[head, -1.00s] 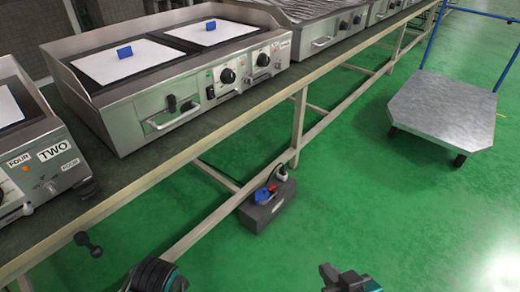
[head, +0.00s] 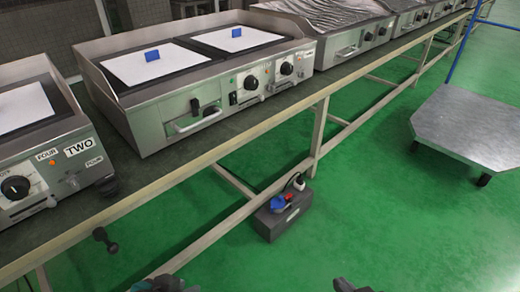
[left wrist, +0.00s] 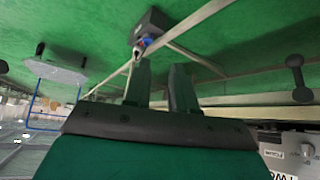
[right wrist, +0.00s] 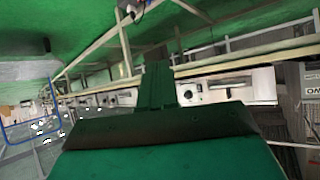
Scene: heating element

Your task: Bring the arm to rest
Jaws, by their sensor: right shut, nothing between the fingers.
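My right gripper (right wrist: 158,72) shows in the right wrist view with its two fingers together and nothing between them. My left gripper (left wrist: 160,75) shows in the left wrist view with a gap between its fingers and nothing held. In the head view, only dark parts of my arms show at the bottom edge, left of centre and right of centre. The fingers are hard to make out there. Both arms are in front of the bench, apart from the appliances.
A long bench (head: 205,160) carries steel griddles (head: 190,75) and a unit labelled TWO (head: 75,165). A dark box (head: 283,215) with a blue part sits on the floor under its rail. A flat trolley (head: 470,125) stands at right. Green floor between is clear.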

